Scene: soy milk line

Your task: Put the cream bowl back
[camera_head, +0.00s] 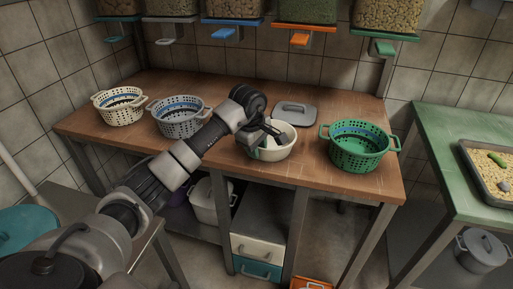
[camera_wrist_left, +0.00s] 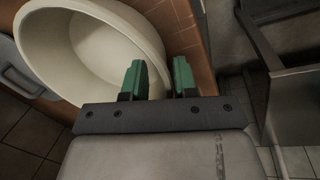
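The cream bowl (camera_head: 278,150) stands upright at the front of the wooden table, between the grey colander and the green colander. It looks empty in the left wrist view (camera_wrist_left: 60,45). My left gripper (camera_head: 263,145) reaches down at the bowl's left side. In the left wrist view my left gripper's green fingertips (camera_wrist_left: 160,78) are apart, one over the inside of the bowl and one outside it, with the rim between them. A gap shows between the fingers, and I cannot tell whether either touches the wall. My right gripper is out of view.
The grey colander (camera_head: 180,123) and a cream colander (camera_head: 119,111) stand left of the bowl; the green colander (camera_head: 357,151) stands right. A grey lid (camera_head: 296,112) lies behind the bowl. Dispensers hang above the wooden table (camera_head: 235,90). A green table (camera_head: 470,127) with a tray stands right.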

